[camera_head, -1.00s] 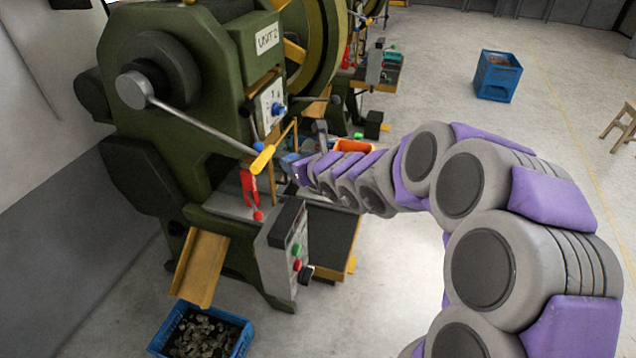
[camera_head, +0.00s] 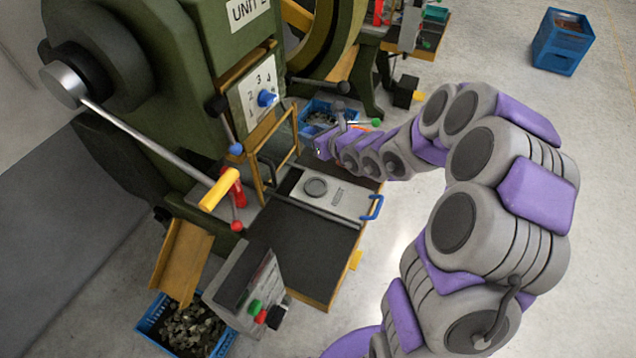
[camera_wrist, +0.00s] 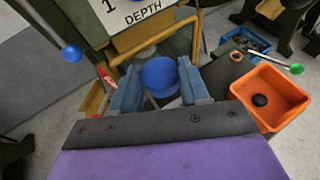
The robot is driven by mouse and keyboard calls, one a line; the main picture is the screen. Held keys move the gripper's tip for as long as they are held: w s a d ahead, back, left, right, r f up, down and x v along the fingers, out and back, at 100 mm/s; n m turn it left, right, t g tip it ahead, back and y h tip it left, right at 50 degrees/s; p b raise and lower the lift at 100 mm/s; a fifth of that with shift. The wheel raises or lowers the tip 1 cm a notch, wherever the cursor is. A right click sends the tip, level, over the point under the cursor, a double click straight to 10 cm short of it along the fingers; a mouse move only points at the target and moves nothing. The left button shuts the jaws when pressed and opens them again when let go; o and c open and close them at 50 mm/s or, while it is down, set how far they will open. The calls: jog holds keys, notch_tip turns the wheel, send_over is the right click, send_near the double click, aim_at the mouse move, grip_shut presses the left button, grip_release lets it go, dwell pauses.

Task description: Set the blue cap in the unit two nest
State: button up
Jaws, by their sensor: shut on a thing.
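My gripper (camera_wrist: 160,84) is shut on the blue cap (camera_wrist: 160,73) in the wrist view, with one blue jaw on each side of it. In the head view my gripper (camera_head: 322,147) is at the end of the arm, beyond the pale plate, and the cap cannot be made out there. The unit two press (camera_head: 195,45) is the large green machine. A pale plate (camera_head: 345,201) with a round dark ring, small lettering and a blue handle lies on its bench. I cannot tell whether the ring is the nest.
An orange bin (camera_wrist: 248,88) with a dark round piece stands right of my gripper in the wrist view. A yellow-gripped lever (camera_head: 219,190) and an amber guard frame (camera_head: 259,165) stand by the press. A control box (camera_head: 246,284) is at the bench front. The dark bench top (camera_head: 300,245) is clear.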

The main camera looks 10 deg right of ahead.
notch_tip(320, 180, down, 14)
jog(key=s+a+n+g+y+p, duration=0.1)
jog(key=s+a+n+y, duration=0.1)
jog(key=n+g+y+b, duration=0.1)
jog(key=b, duration=0.1)
send_over(320, 188)
notch_tip(320, 188, down, 11)
jog(key=shift+s+a+f, duration=0.1)
jog(key=shift+f, duration=0.25)
jog(key=shift+f+b, duration=0.35)
jog(key=shift+f, duration=1.25)
jog(key=shift+f, duration=0.1)
jog(key=shift+f, duration=0.3)
